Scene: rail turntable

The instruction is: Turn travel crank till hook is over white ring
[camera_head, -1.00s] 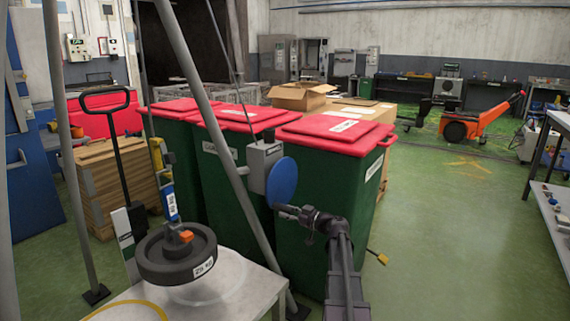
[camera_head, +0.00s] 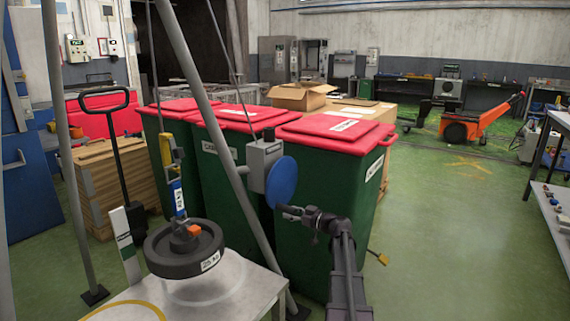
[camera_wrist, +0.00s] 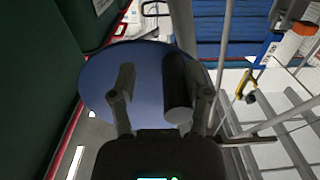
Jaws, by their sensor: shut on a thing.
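The travel crank is a blue disc (camera_head: 283,183) on a grey box (camera_head: 263,160) fixed to a slanted frame leg. The disc also shows in the wrist view (camera_wrist: 145,75), with a dark cylindrical handle (camera_wrist: 177,85). My gripper (camera_head: 287,211) is shut on this handle; its fingers flank it in the wrist view (camera_wrist: 163,98). A yellow hook block (camera_head: 170,150) with a blue scale hangs left of the crank, above a dark round weight (camera_head: 185,255) with an orange part. A faint whitish ring (camera_head: 210,293) lies on the pale table below the weight.
A yellow ring (camera_head: 130,303) is on the table (camera_head: 245,290) near its front left. Green bins with red lids (camera_head: 335,132) stand right behind the crank. Frame legs (camera_head: 60,150) surround the hoist. Green floor (camera_head: 450,230) is clear to the right.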

